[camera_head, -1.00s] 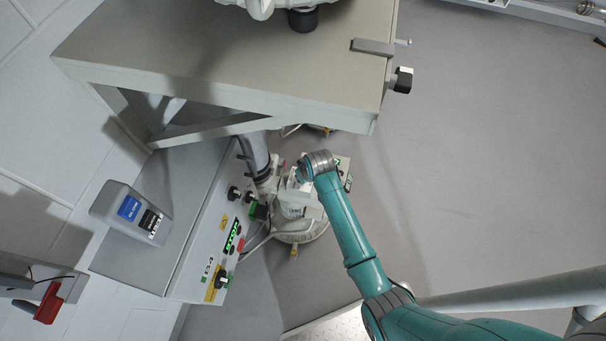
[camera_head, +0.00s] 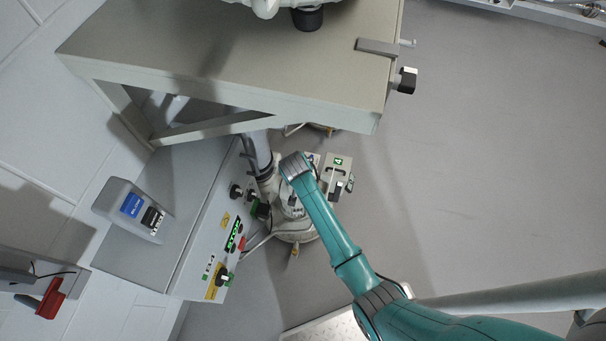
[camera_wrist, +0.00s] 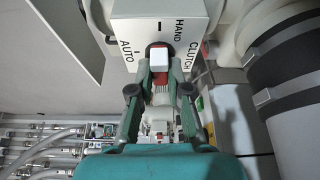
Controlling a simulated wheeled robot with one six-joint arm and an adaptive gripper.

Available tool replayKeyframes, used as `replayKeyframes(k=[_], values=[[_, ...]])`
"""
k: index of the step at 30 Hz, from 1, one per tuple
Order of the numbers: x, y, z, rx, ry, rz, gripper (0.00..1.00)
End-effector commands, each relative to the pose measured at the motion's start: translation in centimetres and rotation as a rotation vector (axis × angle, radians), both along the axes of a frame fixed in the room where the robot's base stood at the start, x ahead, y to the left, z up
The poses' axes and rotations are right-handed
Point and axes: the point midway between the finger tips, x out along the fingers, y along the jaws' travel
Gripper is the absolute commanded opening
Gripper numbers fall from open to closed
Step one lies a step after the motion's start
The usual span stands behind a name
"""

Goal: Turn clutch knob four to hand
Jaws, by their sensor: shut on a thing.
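The clutch knob (camera_wrist: 159,58), white-topped with red around it, is on the face of a white box (camera_wrist: 181,14) in the wrist view. The box is lettered AUTO on the left and HAND and CLUTCH on the right, with short black marks around the knob. My gripper (camera_wrist: 160,77) has its fingers close on either side of the knob and is shut on it. Which mark the knob points to is hard to tell, and no number four is readable. In the head view my wrist hides the fingers and the knob.
A grey-topped table (camera_head: 230,60) stands above the work spot. A pale box with a green label (camera_head: 337,170) is right of my wrist. Open floor lies right.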

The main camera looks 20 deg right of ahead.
Motion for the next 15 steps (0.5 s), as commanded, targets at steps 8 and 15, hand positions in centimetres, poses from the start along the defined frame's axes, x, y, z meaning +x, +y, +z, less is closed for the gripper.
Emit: replayKeyframes(k=[8, 15], values=[[-0.06, 0.05, -0.08, 0.000, 0.003, -0.041, 0.00], [-0.07, 0.05, -0.09, 0.000, 0.004, -0.042, 0.00]])
